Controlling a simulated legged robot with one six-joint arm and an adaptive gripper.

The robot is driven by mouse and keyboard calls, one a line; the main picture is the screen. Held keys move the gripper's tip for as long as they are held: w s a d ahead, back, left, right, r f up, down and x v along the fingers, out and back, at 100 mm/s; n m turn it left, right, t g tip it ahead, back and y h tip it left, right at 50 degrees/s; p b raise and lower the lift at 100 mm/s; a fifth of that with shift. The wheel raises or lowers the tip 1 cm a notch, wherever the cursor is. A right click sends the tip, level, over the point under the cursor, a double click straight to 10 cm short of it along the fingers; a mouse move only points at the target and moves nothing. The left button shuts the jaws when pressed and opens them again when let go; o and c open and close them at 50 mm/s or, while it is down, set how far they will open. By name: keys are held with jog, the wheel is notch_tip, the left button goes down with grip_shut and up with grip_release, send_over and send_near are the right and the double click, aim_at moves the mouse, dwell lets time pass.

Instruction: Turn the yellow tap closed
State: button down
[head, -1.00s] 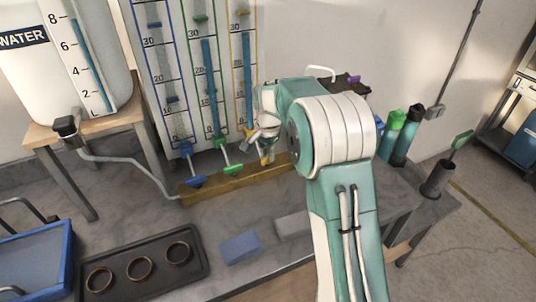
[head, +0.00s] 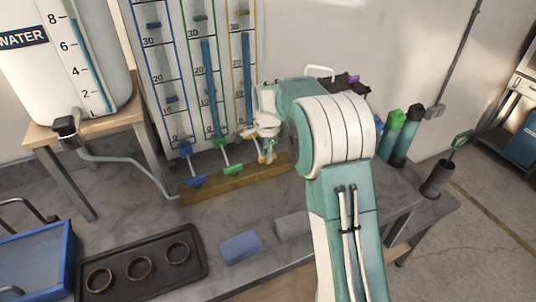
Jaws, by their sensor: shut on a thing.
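The yellow tap (head: 263,159) stands at the right end of the row of taps on the wooden rail, below the yellow-marked gauge. Only a small yellow part of it shows; my gripper and arm hide the rest. My gripper (head: 262,141) is at the upper part of this tap, shut on it, with its fingers pointing down and left. The exact contact is too small to see clearly. The yellow-marked gauge (head: 246,75) behind holds a blue column.
A green tap (head: 232,169) and a blue tap (head: 196,181) stand left of the yellow tap on the wooden rail (head: 225,184). A tray with rings (head: 200,283) and a blue block (head: 241,247) lie in front. Bottles (head: 408,135) stand right of my arm.

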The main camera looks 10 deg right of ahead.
jog(key=shift+a+f, duration=0.1)
jog(key=c, duration=0.7)
grip_release()
jog(key=shift+o, duration=0.2)
jog(key=shift+a, duration=0.1)
notch_tip(320, 180, up, 12)
jog(key=shift+w, duration=0.1)
